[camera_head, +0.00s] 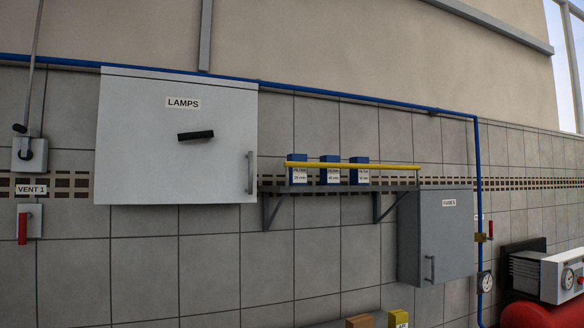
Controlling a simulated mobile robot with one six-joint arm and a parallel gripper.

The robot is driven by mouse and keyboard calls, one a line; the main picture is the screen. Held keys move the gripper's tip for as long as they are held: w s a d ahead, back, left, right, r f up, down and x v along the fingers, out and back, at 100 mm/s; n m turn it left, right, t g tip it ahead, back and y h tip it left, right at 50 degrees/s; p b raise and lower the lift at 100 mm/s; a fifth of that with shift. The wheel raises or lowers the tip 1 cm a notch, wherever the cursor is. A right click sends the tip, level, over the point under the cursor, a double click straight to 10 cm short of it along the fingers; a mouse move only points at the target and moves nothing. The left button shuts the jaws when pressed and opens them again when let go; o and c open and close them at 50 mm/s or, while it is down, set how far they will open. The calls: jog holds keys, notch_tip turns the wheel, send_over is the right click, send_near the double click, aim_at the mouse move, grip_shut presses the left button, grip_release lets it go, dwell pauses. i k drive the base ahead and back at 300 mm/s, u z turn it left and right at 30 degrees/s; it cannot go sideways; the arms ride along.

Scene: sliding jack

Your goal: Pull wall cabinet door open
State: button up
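A light grey wall cabinet labelled LAMPS (135,145) hangs on the tiled wall at the left. Its front looks flat and shut. A black lever handle (196,135) sits on its front, nearly level, and a grey vertical bar handle (250,172) is at its right edge. A smaller darker grey cabinet labelled FUSES (445,240) hangs at the lower right. Its front also looks shut, with a vertical bar handle (428,269) at its lower left. My gripper is not in view.
A wall shelf (335,187) with three blue filter boxes (330,171) and a yellow rail (385,166) stands between the cabinets. A blue pipe (478,190) runs along and down the wall. Switches with a red handle (23,228) are far left. Red machinery (535,315) is lower right.

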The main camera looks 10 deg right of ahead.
aim_at(140, 158)
jog(key=z, duration=0.15)
jog(key=i, duration=1.2)
jog(key=u, duration=0.6)
jog(key=k, duration=0.7)
jog(key=u, duration=0.15)
jog(key=i, duration=0.8)
jog(key=z, duration=0.05)
